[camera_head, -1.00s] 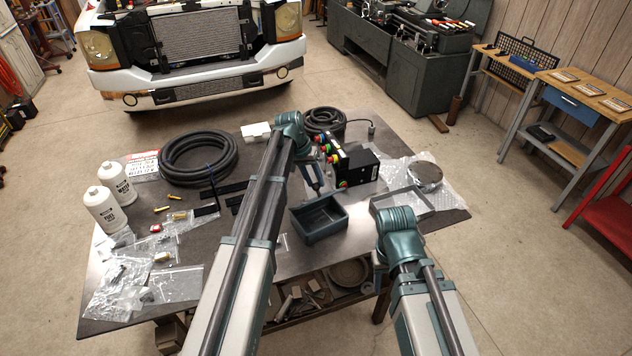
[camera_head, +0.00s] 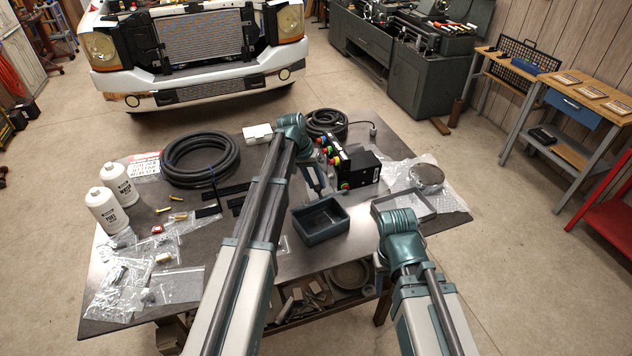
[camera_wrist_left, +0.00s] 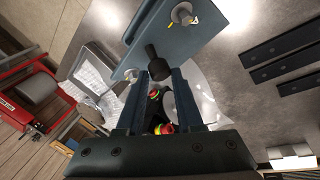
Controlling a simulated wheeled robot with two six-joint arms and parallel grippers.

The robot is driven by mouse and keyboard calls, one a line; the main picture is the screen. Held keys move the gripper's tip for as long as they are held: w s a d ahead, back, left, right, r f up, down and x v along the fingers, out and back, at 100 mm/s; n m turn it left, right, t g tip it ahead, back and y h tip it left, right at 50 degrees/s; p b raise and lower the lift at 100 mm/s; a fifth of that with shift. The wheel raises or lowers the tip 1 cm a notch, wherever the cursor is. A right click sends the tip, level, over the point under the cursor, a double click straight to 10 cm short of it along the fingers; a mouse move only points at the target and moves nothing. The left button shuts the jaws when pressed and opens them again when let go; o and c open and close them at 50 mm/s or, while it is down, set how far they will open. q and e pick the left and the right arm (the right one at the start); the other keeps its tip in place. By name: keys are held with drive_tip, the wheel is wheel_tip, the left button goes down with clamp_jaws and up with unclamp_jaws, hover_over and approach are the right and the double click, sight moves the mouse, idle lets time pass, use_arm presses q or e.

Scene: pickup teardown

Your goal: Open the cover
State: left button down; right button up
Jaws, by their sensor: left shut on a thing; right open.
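A blue-grey panel with bolts (camera_wrist_left: 195,30) fills the top of the left wrist view. A black knob (camera_wrist_left: 153,52) stands out from it. My left gripper (camera_wrist_left: 155,78) has its fingers around the knob, shut on it. In the head view my left gripper (camera_head: 317,181) points down beside the dark teal box (camera_head: 322,238), whose inside shows from above. I cannot tell which part is the cover. My right gripper (camera_head: 379,269) is open and empty at the table's front edge, mostly hidden by its wrist.
A black control box (camera_head: 358,168) with coloured buttons stands right behind my left gripper. A grey frame (camera_head: 423,203) and a round metal lid (camera_head: 427,174) lie to the right. Black bars, a coiled hose (camera_head: 201,158) and two white bottles are to the left.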

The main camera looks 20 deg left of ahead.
use_arm(q)
drive_tip(key=c, duration=0.9)
unclamp_jaws()
drive_tip(key=shift+w+a, duration=0.1)
drive_tip(key=shift+a, duration=0.15)
drive_tip(key=o, duration=0.3)
drive_tip(key=shift+w+f, duration=0.15)
drive_tip(key=shift+f, duration=0.1)
drive_tip(key=shift+d+r, duration=0.1)
drive_tip(key=shift+r, duration=0.05)
drive_tip(key=p+v, duration=1.3)
drive_tip(key=v, duration=0.1)
drive_tip(key=s+d+f+m+y+b, duration=0.1)
drive_tip(key=s+d+f+b, duration=0.5)
drive_tip(key=s+f+b, duration=0.1)
drive_tip(key=s+d+f+m+g+y+b, duration=0.1)
drive_tip(key=s+d+f+b, duration=0.5)
drive_tip(key=s, duration=0.6)
drive_tip(key=s+d+f+m+y+b, duration=0.1)
drive_tip(key=s+d+f+y+b, duration=0.1)
drive_tip(key=s+d+f+b, duration=0.4)
drive_tip(key=s+f+b, duration=0.3)
drive_tip(key=f, duration=0.2)
drive_tip(key=shift+s+m+y+b, duration=0.3)
drive_tip(key=shift+s+b, duration=0.05)
drive_tip(key=shift+s, duration=0.05)
